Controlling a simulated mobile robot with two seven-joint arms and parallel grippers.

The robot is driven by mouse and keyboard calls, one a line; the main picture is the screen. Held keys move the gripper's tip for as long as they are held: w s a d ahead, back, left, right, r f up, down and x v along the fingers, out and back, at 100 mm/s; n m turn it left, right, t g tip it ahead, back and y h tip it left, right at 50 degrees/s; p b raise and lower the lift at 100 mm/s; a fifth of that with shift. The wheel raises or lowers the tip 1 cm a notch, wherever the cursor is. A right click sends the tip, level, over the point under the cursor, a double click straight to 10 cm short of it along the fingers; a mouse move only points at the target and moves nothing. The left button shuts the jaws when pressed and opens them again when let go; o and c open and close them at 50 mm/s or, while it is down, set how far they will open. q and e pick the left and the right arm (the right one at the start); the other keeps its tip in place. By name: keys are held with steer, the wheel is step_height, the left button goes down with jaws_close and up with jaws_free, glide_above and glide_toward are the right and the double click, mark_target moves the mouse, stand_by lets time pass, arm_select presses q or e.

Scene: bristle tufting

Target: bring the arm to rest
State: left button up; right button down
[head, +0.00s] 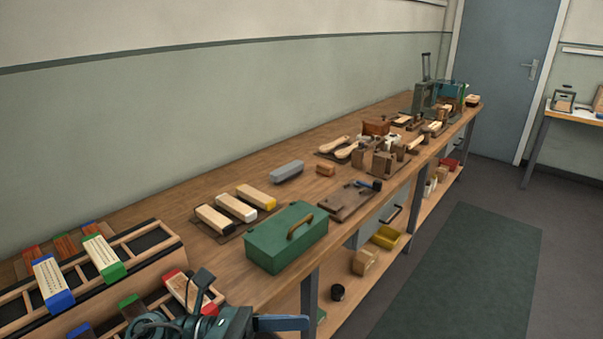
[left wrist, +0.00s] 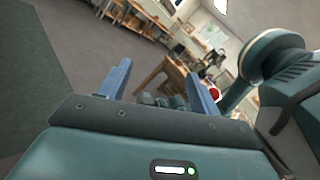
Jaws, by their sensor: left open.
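My left gripper (head: 285,325) is at the bottom edge of the head view, partly cut off, with a blue finger pointing right beside the bench's front edge. In the left wrist view my left gripper (left wrist: 160,92) shows two blue fingers standing wide apart with nothing between them. It is open and empty. Beyond the fingers are the floor and distant furniture. My right gripper is not identifiable in either view.
The long wooden bench (head: 335,187) carries a green toolbox (head: 285,242), brush blocks (head: 212,219), a grey block (head: 287,171) and a wooden rack (head: 150,245) at left. A lower shelf (head: 333,280) holds boxes. The floor with its green mat (head: 465,275) is clear.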

arm_select(q)
steer(key=w+a+f+n+t+y+p, duration=0.1)
steer(key=w+a+f+n+t+y, duration=0.2)
steer(key=n+t, duration=0.8)
steer(key=w+a+f+n+t+y, duration=0.2)
steer(key=a+n+t+y, duration=0.3)
steer(key=n, duration=1.3)
steer(key=s+a+f+n+g+y, duration=0.2)
steer(key=s+f+n, duration=0.3)
steer(key=f+n, duration=0.3)
steer(key=s+a+f+n+g+y, duration=0.2)
steer(key=s+f+n+y, duration=0.3)
steer(key=f+n, duration=0.3)
steer(key=shift+s+a+f+g+y+p, duration=0.25)
steer(key=shift+f+g+y+p, duration=0.1)
steer(key=shift+f+g, duration=0.4)
